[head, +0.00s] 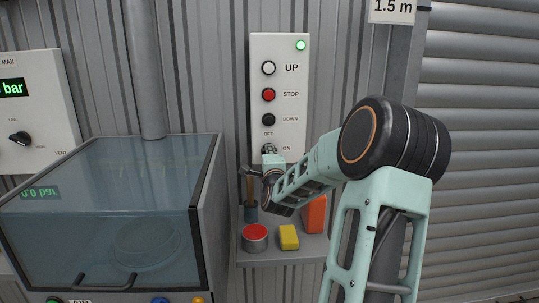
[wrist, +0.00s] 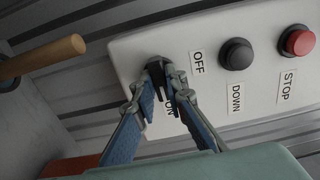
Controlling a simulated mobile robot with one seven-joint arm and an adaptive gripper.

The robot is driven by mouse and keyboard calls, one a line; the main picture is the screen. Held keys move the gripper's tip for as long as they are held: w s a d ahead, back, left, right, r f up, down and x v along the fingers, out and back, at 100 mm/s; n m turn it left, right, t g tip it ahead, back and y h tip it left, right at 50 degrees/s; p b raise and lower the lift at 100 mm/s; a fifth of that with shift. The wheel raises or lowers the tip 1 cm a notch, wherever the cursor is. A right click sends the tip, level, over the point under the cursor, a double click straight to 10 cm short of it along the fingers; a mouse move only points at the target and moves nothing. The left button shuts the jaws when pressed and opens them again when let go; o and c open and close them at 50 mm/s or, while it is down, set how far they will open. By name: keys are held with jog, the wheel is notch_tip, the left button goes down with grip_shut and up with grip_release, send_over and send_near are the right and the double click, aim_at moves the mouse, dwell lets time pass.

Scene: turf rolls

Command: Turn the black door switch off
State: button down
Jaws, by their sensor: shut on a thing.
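The black door switch (head: 269,149) is a small rotary knob low on a white wall panel (head: 259,85). An OFF label sits above it and an ON label to its right. In the wrist view the knob (wrist: 155,66) is between the fingertips of my gripper (wrist: 161,75), one finger on each side. My gripper is shut on it. In the head view my gripper (head: 271,161) reaches the panel from below. The fingers cover part of the knob, so I cannot tell clearly which label it points to.
Above the switch are a black DOWN button (head: 268,119), a red STOP button (head: 268,95), a white UP button (head: 268,68) and a lit green lamp (head: 300,45). Below, a shelf (head: 285,257) holds a red-topped can (head: 255,238), a yellow block (head: 289,238) and a wooden-handled tool (wrist: 45,56).

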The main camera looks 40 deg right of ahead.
jog(key=shift+f+n+b, duration=0.1)
jog(key=shift+n+b, duration=8.25)
jog(key=shift+n, duration=0.55)
jog(key=shift+r, duration=0.2)
jog(key=c, duration=2)
grip_release()
jog(key=shift+o, duration=0.2)
jog(key=v, duration=0.7)
jog(key=shift+s, duration=0.3)
